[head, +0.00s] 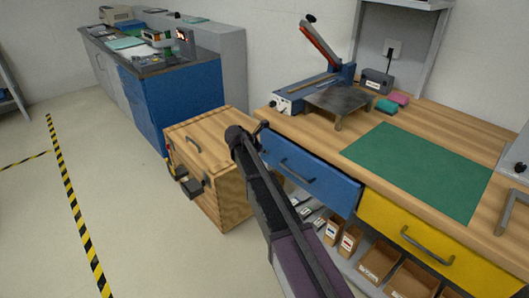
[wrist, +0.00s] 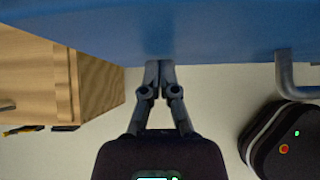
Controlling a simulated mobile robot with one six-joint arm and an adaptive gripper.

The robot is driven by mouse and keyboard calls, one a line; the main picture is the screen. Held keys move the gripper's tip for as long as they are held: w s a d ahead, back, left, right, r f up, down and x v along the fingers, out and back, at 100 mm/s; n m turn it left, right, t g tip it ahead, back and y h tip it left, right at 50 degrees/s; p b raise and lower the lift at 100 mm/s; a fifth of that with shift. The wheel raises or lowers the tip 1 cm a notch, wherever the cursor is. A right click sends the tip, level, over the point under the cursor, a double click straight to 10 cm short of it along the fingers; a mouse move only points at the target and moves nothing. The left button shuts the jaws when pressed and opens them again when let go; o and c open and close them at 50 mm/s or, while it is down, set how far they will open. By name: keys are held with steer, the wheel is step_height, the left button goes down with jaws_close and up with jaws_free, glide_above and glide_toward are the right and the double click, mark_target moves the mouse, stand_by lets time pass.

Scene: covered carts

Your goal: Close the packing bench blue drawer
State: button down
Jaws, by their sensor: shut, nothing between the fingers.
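The blue drawer (head: 305,172) is in the packing bench's front, left of the yellow drawer, with a grey bar handle (head: 297,171). It looks nearly flush with the bench edge; I cannot tell whether a small gap is left. In the wrist view its blue front (wrist: 215,35) fills the top, with the handle (wrist: 288,80) at right. My gripper (wrist: 158,66) is shut and empty, its tips at the lower edge of the blue front, left of the handle. Contact is not clear. In the head view my arm partly covers the drawer's left end.
A wooden cabinet (head: 222,194) stands close left of the bench; it also shows in the wrist view (wrist: 95,85). The yellow drawer (head: 420,240) is at right, above cardboard bins (head: 380,262). A green mat (head: 420,165) lies on the benchtop. The floor at left is clear.

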steer(key=shift+a, duration=0.2)
steer(key=s+a+f+p+v, duration=0.1)
steer(key=f+p+v, duration=0.1)
steer(key=p+v, duration=0.5)
steer(key=shift+v, duration=3)
steer(key=shift+s+f, duration=0.1)
steer(key=shift+s, duration=0.05)
steer(key=s+d+f+m+g+y, duration=0.2)
steer(key=s+d+m+g+y, duration=0.1)
steer(key=s+d+m, duration=0.9)
steer(key=s+d+f+m+g+y, duration=0.3)
steer(key=s+d+m, duration=1)
steer(key=m, duration=0.1)
steer(key=shift+s+f+y, duration=0.25)
steer(key=shift+s+y, duration=0.05)
steer(key=shift+s, duration=0.05)
